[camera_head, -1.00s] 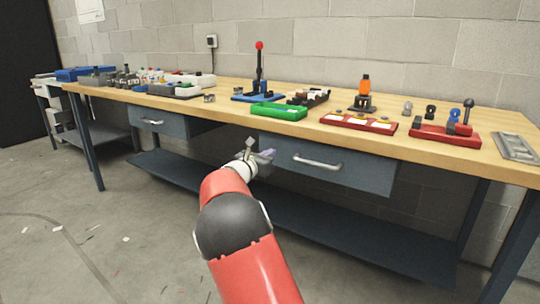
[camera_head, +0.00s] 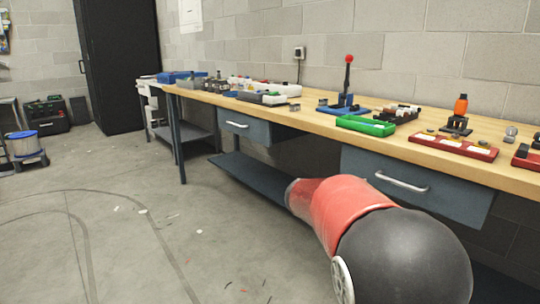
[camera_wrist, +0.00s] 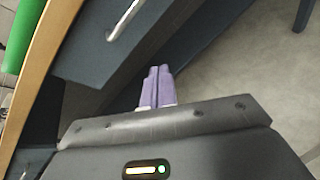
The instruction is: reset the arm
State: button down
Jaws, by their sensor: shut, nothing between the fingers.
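My gripper (camera_wrist: 155,86) shows in the wrist view with its two purple fingers together and nothing between them. It is in front of the workbench, near a dark blue-grey drawer (camera_wrist: 88,52) with a metal handle (camera_wrist: 125,20). In the head view my red and black arm reaches low in front of the bench and hides the gripper. The same drawer (camera_head: 372,188) is closed there, beyond my arm.
The wooden workbench (camera_head: 300,116) runs along the wall. A green tray (camera_head: 366,126), a blue base with a red-knobbed lever (camera_head: 347,70) and a red tray (camera_head: 453,145) stand on it. A lower shelf (camera_head: 250,178) lies below. The floor at left (camera_head: 90,240) is mostly clear.

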jog(key=s+f+m+g+y, duration=0.2)
jog(key=s+m+y, duration=0.45)
jog(key=s, duration=0.85)
jog(key=s+a+f+m+y, duration=0.2)
jog(key=s+a+m, duration=0.3)
jog(key=s, duration=0.3)
jog(key=s+a+f+m+t+y, duration=0.1)
jog(key=s+a+m+y, duration=0.2)
jog(key=s+a+m, duration=0.3)
jog(key=s, duration=0.2)
jog(key=shift+s+f, duration=0.35)
jog(key=shift+a+m, duration=0.1)
jog(key=shift+m, duration=0.15)
